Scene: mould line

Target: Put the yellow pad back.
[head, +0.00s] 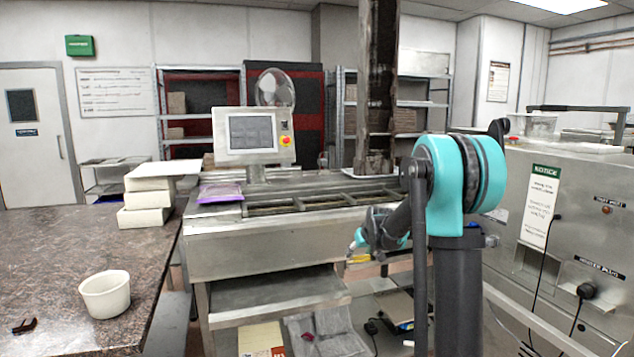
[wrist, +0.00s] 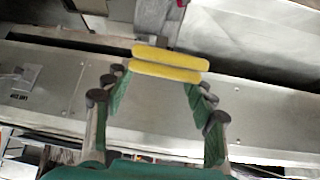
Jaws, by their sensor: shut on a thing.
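The yellow pad (wrist: 168,56) is held between the fingertips of my gripper (wrist: 166,74) in the wrist view. It shows as two rounded yellow bars, one above the other, lying across the gap between the fingers. In the head view a small bit of the yellow pad (head: 358,259) shows below my gripper, in front of the steel machine's front edge. The fingers themselves are mostly hidden there by my arm. The pad appears clear of any surface, though its exact height cannot be told.
The steel machine (head: 240,250) carries a screen (head: 252,133) and a purple packet (head: 220,191). A dark countertop (head: 60,250) on the left holds a white cup (head: 105,294) and stacked white blocks (head: 146,199). A grey cabinet (head: 560,230) stands close on the right.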

